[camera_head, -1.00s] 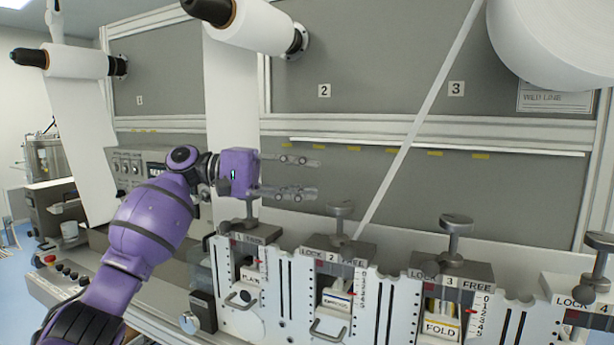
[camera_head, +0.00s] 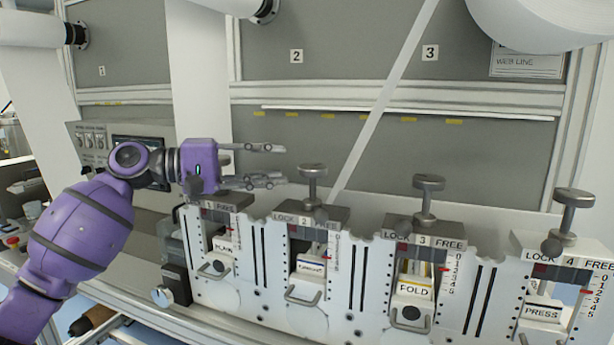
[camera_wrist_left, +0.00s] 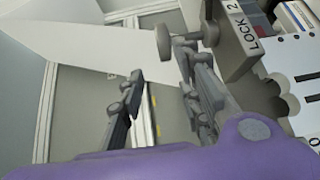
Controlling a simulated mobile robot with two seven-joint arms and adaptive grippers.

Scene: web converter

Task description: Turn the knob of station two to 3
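Station two (camera_head: 330,222) is a grey block marked LOCK 2 FREE with a grey T-shaped knob (camera_head: 313,172) upright on top. Below it are a white plate, a scale with digits too small to read and a small red pointer. My left gripper (camera_head: 276,165) is open and empty, its fingers pointing right, just left of the knob at about its height. In the left wrist view, a knob (camera_wrist_left: 164,43) shows beside the LOCK 2 block (camera_wrist_left: 236,42), beyond the open fingers and apparently not between them. My right gripper is out of view.
Station three's knob (camera_head: 427,185) and station four's knob (camera_head: 573,200) stand to the right. A white paper strip (camera_head: 375,115) runs down diagonally behind station two. The grey back panel (camera_head: 330,60) closes the rear. Station one (camera_head: 215,215) lies under my left gripper.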

